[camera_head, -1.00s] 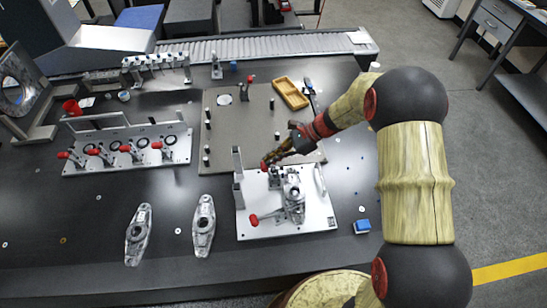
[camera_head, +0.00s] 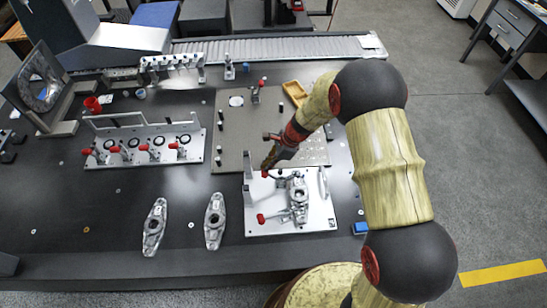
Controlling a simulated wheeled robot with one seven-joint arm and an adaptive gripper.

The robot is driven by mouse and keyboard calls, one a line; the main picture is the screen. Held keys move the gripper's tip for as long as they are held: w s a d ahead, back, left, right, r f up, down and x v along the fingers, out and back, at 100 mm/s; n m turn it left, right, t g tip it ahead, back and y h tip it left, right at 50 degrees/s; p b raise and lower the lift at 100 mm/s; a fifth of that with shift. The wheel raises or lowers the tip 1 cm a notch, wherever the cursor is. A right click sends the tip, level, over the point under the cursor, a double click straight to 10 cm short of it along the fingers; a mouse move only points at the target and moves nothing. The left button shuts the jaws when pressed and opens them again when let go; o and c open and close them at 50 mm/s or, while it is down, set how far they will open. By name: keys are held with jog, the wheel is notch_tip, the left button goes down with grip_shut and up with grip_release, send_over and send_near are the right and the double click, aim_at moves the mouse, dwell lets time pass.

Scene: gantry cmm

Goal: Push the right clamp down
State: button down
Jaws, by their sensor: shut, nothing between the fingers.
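A light fixture plate (camera_head: 315,226) lies near the front of the dark table and carries a grey metal part (camera_head: 297,190) and two red-handled clamps. The front clamp's red handle (camera_head: 261,218) points left and lies low over the plate. The back clamp's red handle (camera_head: 265,173) shows at the plate's back left. I cannot tell from the picture which one is called right. My gripper (camera_head: 267,166) is shut and empty, tilted down, right at the back clamp's handle. I cannot tell whether they touch. The gripper and wrist hide part of this clamp.
An upright grey post (camera_head: 249,168) stands close left of my gripper. Two loose metal parts (camera_head: 155,227) (camera_head: 214,221) lie left of the plate. A row fixture (camera_head: 140,164) with several red handles stands further left. A yellow tray (camera_head: 295,93) is behind my arm.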

jog(key=a+h+p, duration=0.2)
jog(key=p, duration=0.3)
jog(key=a+f+h+p, duration=0.1)
jog(key=a+f+p, duration=0.2)
jog(key=f+p, duration=0.1)
jog(key=shift+a+f+h, duration=0.4)
jog(key=shift+f, duration=0.2)
jog(key=shift+s+f, duration=0.1)
dwell(0.3)
